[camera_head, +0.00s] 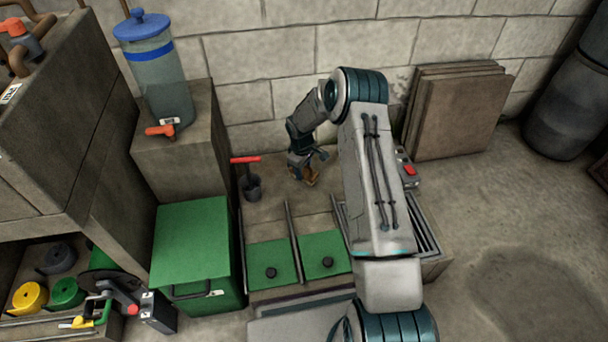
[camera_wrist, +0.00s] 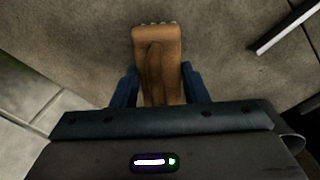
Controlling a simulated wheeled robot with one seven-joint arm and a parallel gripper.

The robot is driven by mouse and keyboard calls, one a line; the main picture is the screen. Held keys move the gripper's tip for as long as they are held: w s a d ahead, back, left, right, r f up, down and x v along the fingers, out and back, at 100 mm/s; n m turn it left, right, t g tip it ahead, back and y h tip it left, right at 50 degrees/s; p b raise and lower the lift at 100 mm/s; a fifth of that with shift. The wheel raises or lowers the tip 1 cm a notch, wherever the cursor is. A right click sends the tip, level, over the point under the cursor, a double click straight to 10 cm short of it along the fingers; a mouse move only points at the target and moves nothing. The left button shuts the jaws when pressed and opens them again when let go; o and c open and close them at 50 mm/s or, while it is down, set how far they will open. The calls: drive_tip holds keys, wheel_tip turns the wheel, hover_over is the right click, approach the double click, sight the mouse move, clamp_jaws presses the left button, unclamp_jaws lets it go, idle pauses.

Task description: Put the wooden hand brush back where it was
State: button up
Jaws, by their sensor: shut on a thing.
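The wooden hand brush (camera_wrist: 157,50) is brown, with pale bristle tips along its far end in the wrist view. My gripper (camera_wrist: 155,88) is shut on it, with one dark blue finger on each side of the wood. In the head view my gripper (camera_head: 306,172) is over the back part of the low brown bench (camera_head: 275,204), near the wall. The brush shows there only as a small brown patch (camera_head: 311,177) below the fingers. Whether the brush touches the bench top, I cannot tell.
A dark cup with a red T-handled tool (camera_head: 252,187) stands left of my gripper. Green panels with black knobs (camera_head: 268,262) and thin metal rails (camera_head: 293,240) lie in front. A box with a red button (camera_head: 409,171) is to the right. A green bin (camera_head: 190,245) stands left.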

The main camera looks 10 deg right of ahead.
drive_tip(key=shift+f, duration=0.65)
drive_tip(key=shift+f, duration=0.15)
drive_tip(key=o, duration=1)
drive_tip(key=shift+o, duration=0.2)
